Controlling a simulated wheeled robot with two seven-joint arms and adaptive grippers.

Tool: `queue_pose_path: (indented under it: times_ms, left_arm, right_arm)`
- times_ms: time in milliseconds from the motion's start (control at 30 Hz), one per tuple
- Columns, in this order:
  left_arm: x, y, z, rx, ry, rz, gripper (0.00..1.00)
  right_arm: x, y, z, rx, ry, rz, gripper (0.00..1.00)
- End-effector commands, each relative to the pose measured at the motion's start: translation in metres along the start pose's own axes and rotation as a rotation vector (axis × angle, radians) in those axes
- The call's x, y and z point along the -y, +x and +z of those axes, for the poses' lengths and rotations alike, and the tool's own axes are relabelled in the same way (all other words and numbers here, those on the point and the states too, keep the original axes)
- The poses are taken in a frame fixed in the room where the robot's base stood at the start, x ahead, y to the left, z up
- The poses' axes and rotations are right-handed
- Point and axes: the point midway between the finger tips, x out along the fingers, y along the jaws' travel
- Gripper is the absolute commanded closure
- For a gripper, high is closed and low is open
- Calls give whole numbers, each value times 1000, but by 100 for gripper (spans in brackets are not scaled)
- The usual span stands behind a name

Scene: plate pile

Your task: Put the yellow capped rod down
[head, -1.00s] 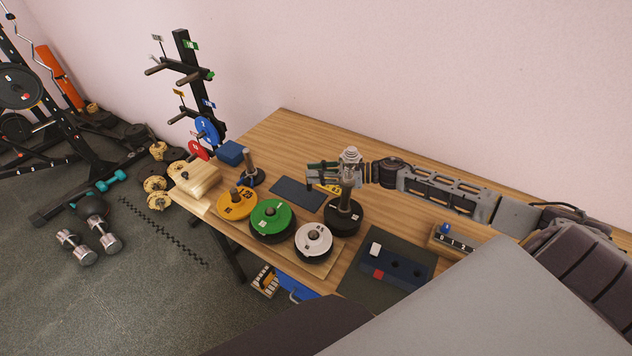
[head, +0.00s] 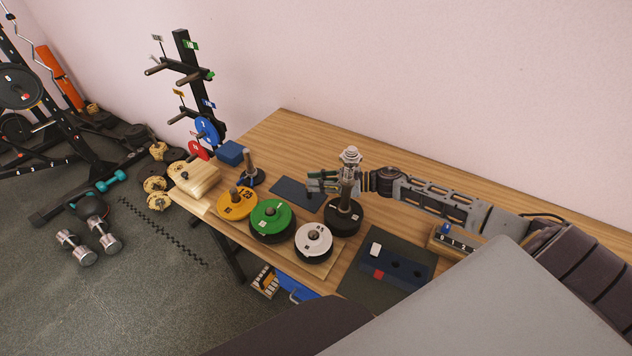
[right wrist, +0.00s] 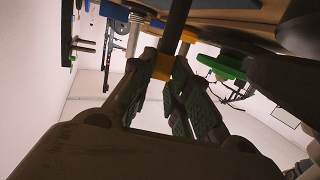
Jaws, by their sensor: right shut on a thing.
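My right gripper (head: 316,183) reaches in from the right above the table, with its fingers pointing left. In the right wrist view its fingers are closed around the yellow capped rod (right wrist: 163,67), which shows a yellow end between them and a dark shaft running up and away. In the head view the rod is hardly visible behind the fingers. My left gripper is not in view.
A post with a silver top (head: 350,156) and a black plate (head: 343,217) are close to my right gripper. A dark blue mat (head: 292,192) lies left of it. Green (head: 271,214), yellow (head: 238,204) and white (head: 313,239) plates stand in front. The back of the table is clear.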

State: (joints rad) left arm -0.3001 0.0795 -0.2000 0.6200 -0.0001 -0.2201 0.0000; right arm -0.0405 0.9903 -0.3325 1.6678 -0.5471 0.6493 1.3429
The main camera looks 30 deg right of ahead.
Motion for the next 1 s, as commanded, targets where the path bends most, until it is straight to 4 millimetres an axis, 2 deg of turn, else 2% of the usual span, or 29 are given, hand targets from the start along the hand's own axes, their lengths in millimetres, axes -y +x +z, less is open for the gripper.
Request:
queue_pose_path:
  times_ms: [167,200,367,800,1000]
  left_arm:
    - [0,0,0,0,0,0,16]
    - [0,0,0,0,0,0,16]
    - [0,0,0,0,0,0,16]
    - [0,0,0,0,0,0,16]
    - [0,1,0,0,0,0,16]
  right_arm:
    - [0,0,2,0,0,0,100]
    - [0,0,2,0,0,0,79]
    - [0,0,2,0,0,0,60]
    - [0,0,-1,0,0,0,60]
    - [0,-9,0,2,0,1,60]
